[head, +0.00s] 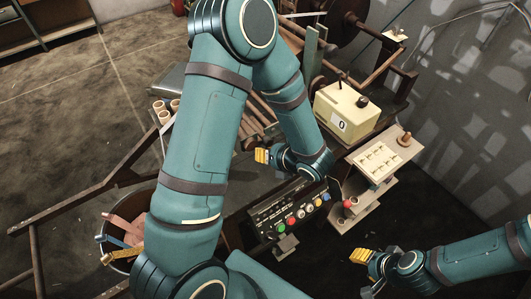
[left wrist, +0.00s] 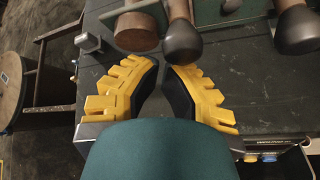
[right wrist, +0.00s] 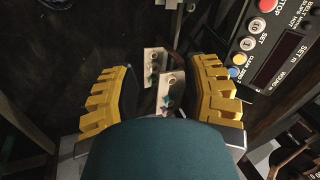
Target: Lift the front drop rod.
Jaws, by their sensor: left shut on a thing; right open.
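My left gripper (head: 262,156) is at the machine's near side, above the control panel. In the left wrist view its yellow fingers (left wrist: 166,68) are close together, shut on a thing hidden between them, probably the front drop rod. A wooden rod with a dark rounded end (left wrist: 183,42) shows just beyond the fingertips; I cannot tell for sure whether it is the front drop rod. A second dark-ended rod (left wrist: 297,30) is to its right. My right gripper (head: 360,257) is open and empty at the lower right, with yellow fingers wide apart in the right wrist view (right wrist: 165,85).
A control panel (head: 290,212) with coloured buttons is below the left gripper. A cream counter box (head: 345,112) and a stand (head: 378,165) with small pale pieces are to the right. A bin (head: 125,225) of strips stands at the left.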

